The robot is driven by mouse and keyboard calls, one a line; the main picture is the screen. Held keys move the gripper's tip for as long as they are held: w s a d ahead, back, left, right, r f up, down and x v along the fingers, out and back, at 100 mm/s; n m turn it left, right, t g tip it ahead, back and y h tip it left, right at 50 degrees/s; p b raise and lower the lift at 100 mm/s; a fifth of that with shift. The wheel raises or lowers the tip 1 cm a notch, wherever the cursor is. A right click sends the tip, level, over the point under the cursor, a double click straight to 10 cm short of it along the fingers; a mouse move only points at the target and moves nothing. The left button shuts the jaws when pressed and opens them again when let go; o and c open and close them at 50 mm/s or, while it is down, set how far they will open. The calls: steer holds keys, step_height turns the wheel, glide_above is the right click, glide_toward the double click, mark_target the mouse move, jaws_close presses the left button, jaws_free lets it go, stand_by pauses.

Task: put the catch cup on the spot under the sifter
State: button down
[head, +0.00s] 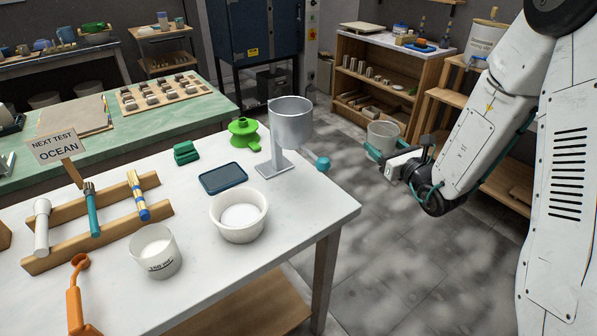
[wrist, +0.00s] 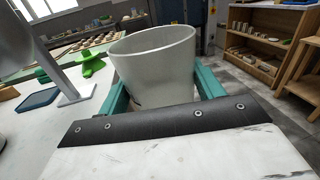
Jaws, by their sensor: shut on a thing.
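My gripper (head: 383,150) is shut on the catch cup (head: 383,133), a pale, tapered, open-topped cup. It holds the cup upright in the air over the floor, off the right edge of the white table. In the wrist view, the cup (wrist: 155,65) sits between the teal fingers (wrist: 162,92). The sifter (head: 291,124) is a grey metal cylinder on a post with a flat base plate (head: 275,168) on the table. The area under its cylinder is empty. The sifter also shows at the left of the wrist view (wrist: 32,45).
Near the sifter stand a green stepped piece (head: 243,133), a dark blue tray (head: 223,178) and a white bowl of powder (head: 238,230). A teal knob (head: 323,163) juts beside the sifter at the table's right edge. A labelled cup (head: 157,262) and a tool rack (head: 110,235) stand further left.

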steer(key=s+a+f+n+g+y, duration=0.2)
steer(key=s+a+n+g+y, duration=0.6)
steer(key=s, duration=0.6)
steer(key=shift+m+t, duration=0.6)
steer(key=x, duration=1.3)
steer(key=shift+a, duration=0.5)
steer(key=shift+x, duration=0.8)
steer(key=a, duration=0.1)
steer(key=w+a+f, duration=0.1)
steer(key=shift+w+a, duration=0.3)
steer(key=shift+d+f, duration=0.1)
steer(key=shift+f, duration=0.2)
steer(key=shift+f, duration=0.6)
steer(key=shift+c, duration=1.3)
jaws_free()
